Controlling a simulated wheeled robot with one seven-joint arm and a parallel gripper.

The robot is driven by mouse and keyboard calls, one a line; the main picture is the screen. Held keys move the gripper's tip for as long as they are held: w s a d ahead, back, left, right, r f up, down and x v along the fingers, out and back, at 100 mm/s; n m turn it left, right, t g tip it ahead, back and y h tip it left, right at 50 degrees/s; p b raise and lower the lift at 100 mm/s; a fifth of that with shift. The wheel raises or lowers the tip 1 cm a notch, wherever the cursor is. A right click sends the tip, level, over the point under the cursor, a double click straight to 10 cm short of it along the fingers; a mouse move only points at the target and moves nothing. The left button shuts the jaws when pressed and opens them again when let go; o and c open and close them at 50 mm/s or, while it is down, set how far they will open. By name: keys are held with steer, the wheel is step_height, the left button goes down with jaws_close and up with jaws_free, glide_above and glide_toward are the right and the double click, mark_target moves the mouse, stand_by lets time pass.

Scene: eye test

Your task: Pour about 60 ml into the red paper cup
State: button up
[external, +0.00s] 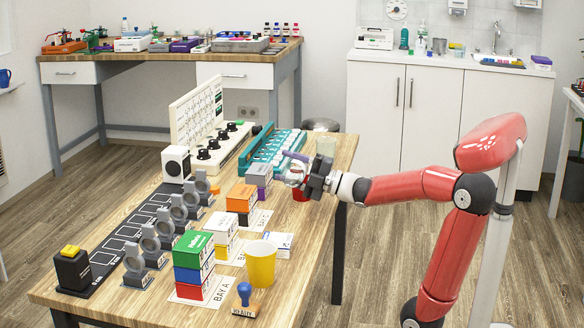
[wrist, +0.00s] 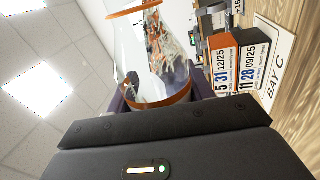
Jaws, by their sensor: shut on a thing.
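The red paper cup (external: 299,193) stands near the table's far right side, partly hidden behind my gripper and what it holds; its inside does not show. My gripper (external: 300,170) is shut on a clear glass vessel (external: 292,174), just above and beside the red cup. In the wrist view the vessel (wrist: 150,60) with orange bands fills the space between the dark purple fingers of my gripper (wrist: 155,98). It looks tilted there, but the wrist camera is turned too. I cannot tell how much liquid it holds or whether any flows.
A yellow cup (external: 261,265) stands at the table's near right. A translucent cup (external: 326,147) stands behind my gripper. Stacked boxes (external: 194,262), a row of grey stands (external: 164,229) and a teal rack (external: 272,152) crowd the table (external: 331,190).

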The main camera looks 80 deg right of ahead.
steer(key=n+b, duration=0.2)
steer(key=shift+a+f+y+b, duration=0.1)
steer(key=shift+f+y+b, duration=0.25)
steer(key=shift+y+b, duration=0.05)
steer(key=shift+a+f+n+b, duration=0.1)
steer(key=shift+f+n+b, duration=0.45)
steer(key=shift+b, duration=0.35)
steer(key=shift+n+y+b, duration=0.3)
steer(key=shift+n, duration=0.15)
steer(key=shift+a+r, duration=0.1)
steer(key=shift+r, duration=0.2)
steer(key=n+b, duration=0.1)
steer(key=f+n+y+b, duration=0.1)
steer(key=shift+a+f+b, duration=0.2)
steer(key=shift+a+b, duration=0.15)
steer(key=shift+r, duration=0.1)
steer(key=shift+n, duration=0.4)
